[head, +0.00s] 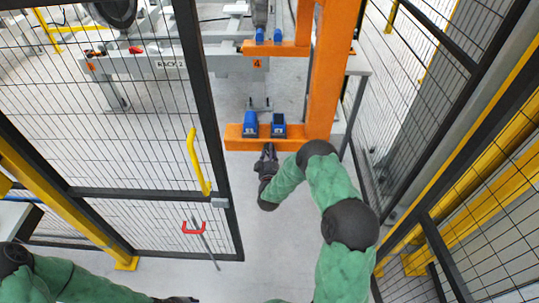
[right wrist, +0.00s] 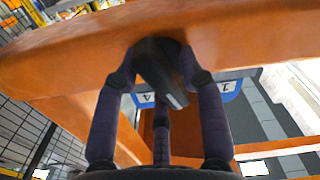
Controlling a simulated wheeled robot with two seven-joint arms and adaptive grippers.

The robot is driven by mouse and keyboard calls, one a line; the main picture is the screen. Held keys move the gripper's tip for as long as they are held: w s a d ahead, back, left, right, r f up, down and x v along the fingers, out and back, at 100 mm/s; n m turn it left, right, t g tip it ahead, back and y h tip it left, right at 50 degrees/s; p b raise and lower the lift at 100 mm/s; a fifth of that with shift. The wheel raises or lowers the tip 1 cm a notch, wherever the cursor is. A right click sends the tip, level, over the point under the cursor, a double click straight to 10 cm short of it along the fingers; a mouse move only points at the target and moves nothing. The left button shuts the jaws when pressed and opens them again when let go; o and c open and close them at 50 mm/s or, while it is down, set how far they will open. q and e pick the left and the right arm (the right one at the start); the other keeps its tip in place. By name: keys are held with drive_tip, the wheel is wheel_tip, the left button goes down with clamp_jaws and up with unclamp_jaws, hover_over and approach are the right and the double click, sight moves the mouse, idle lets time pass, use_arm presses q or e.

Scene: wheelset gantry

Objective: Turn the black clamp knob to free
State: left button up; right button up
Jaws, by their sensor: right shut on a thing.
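In the head view my right gripper (head: 268,152) reaches up to the lower orange beam (head: 234,139), and there the knob is hidden. My left gripper (head: 176,299) shows only as a dark bit at the bottom edge, too cut off to read its fingers.
Two blue blocks (head: 250,125) stand on the lower beam beside the orange post (head: 328,70). A mesh gate with a yellow handle (head: 198,162) stands at left. Mesh fencing with yellow posts (head: 485,205) lies right. Grey floor is clear below the beam.

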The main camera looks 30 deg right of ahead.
drive_tip(key=n+b, duration=0.1)
drive_tip(key=n, duration=0.3)
drive_tip(key=shift+d+r, duration=0.1)
drive_tip(key=shift+n, duration=0.4)
drive_tip(key=o, duration=1)
drive_tip(key=shift+r, duration=0.1)
drive_tip(key=shift+c, duration=0.2)
drive_tip(key=shift+s, duration=0.1)
drive_tip(key=shift+s+a, duration=0.3)
drive_tip(key=v, duration=1.1)
drive_tip(key=shift+a, duration=0.1)
